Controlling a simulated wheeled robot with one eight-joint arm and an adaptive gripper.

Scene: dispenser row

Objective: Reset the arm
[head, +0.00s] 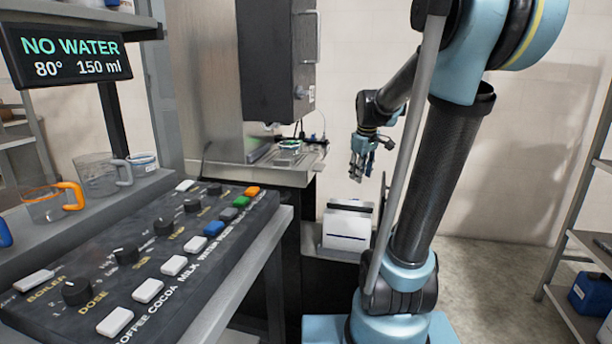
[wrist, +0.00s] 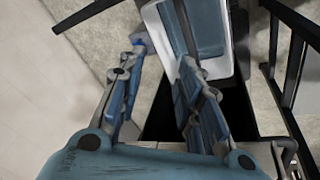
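My gripper (head: 358,168) hangs from the bent arm, fingers pointing down, to the right of the counter under the dark dispenser. In the wrist view the two fingers of my gripper (wrist: 164,54) stand apart with a clear gap between them. Nothing is held in the gap. In the head view the gripper is above a white box-like unit (head: 346,232) with a dark top slot, and does not appear to touch it.
A control panel (head: 140,255) with knobs and coloured buttons fills the left front. A display (head: 72,52) reads "NO WATER 80° 150 ml". Glass mugs (head: 98,177) stand on the left shelf. A rack (head: 590,240) stands at right. Floor (head: 490,280) between is clear.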

